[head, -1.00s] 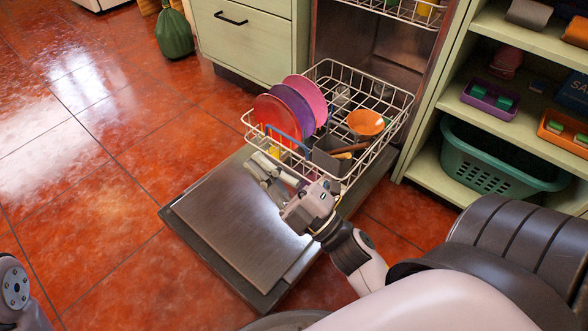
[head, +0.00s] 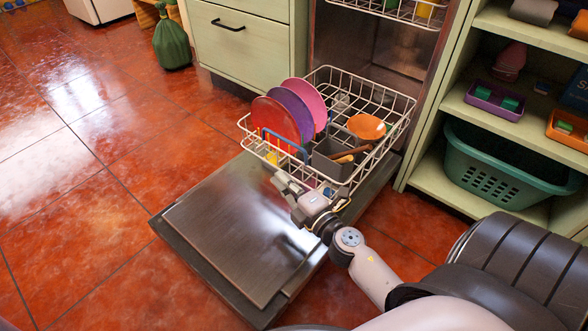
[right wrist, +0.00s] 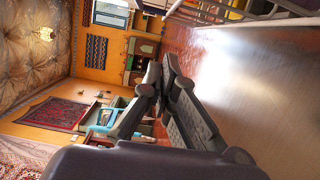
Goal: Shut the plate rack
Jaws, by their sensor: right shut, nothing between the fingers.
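The plate rack (head: 397,117) is a white wire basket, pulled out over the open dishwasher door (head: 220,225). It holds red, purple and pink plates (head: 275,121), an orange bowl (head: 366,126) and a grey cutlery holder (head: 333,161). My right gripper (head: 278,179) is just in front of the rack's near side, low over the door. Its fingers are shut and empty, and they also show in the right wrist view (right wrist: 160,78). I cannot tell whether it touches the wire. In the right wrist view, part of the rack (right wrist: 215,12) shows at the top. My left gripper is out of view.
An upper rack (head: 400,10) sits inside the dishwasher. Green drawers (head: 240,50) stand to the left, with a green bag (head: 171,42) on the floor. Shelves with a green basket (head: 500,175) stand to the right. The red tiled floor at left is clear.

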